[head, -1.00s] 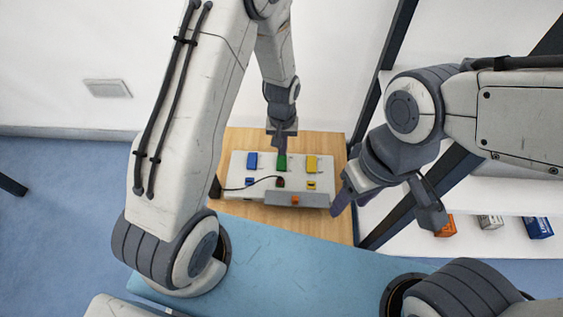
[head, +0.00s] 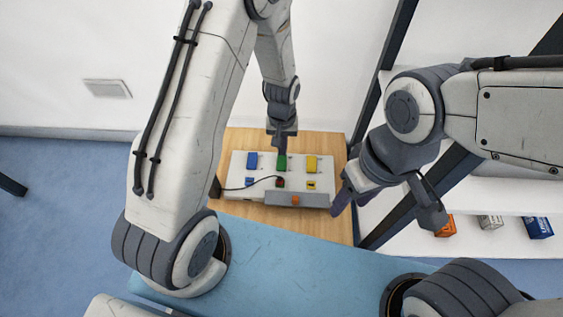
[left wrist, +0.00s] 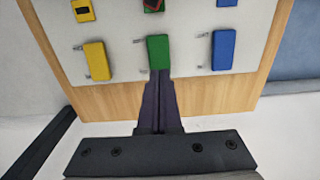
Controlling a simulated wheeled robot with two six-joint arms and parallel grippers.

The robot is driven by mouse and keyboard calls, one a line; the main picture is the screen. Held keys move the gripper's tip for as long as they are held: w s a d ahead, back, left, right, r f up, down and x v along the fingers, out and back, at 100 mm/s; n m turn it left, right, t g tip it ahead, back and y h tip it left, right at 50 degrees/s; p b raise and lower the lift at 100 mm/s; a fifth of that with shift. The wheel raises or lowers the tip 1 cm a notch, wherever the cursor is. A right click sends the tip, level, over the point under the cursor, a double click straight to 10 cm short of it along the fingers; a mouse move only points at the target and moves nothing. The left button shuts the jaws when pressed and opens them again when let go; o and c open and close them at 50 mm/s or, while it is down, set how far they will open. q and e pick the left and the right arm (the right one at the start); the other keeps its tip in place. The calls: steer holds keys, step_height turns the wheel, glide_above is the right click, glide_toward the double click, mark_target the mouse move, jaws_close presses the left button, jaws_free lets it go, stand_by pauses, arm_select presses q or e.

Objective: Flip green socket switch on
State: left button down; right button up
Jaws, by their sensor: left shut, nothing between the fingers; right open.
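The green socket switch (head: 282,162) is in the middle of the back row on a white panel (head: 236,177), between a blue and a yellow one. In the left wrist view the green switch (left wrist: 158,52) lies right at my left fingertips. My left gripper (head: 281,150) is shut and empty, its fingertips at the far edge of the green switch. Whether they touch it I cannot tell. My right gripper (head: 388,203) is open and empty, to the right of the panel.
A blue switch (head: 252,160) and a yellow switch (head: 312,163) flank the green one. Smaller sockets, a dark cable (head: 240,187) and an orange button (head: 295,201) are nearer. The panel sits on a wooden table (head: 240,138). A shelf with small boxes (head: 490,222) stands right.

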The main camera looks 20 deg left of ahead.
arm_select(q)
steer(key=shift+f+b, duration=0.5)
steer(key=shift+f, duration=0.45)
stand_by(0.4)
step_height(320, 180, up, 7)
steer(key=p, duration=0.7)
steer(key=shift+r+p, duration=0.1)
steer(key=shift+p, duration=0.25)
stand_by(0.4)
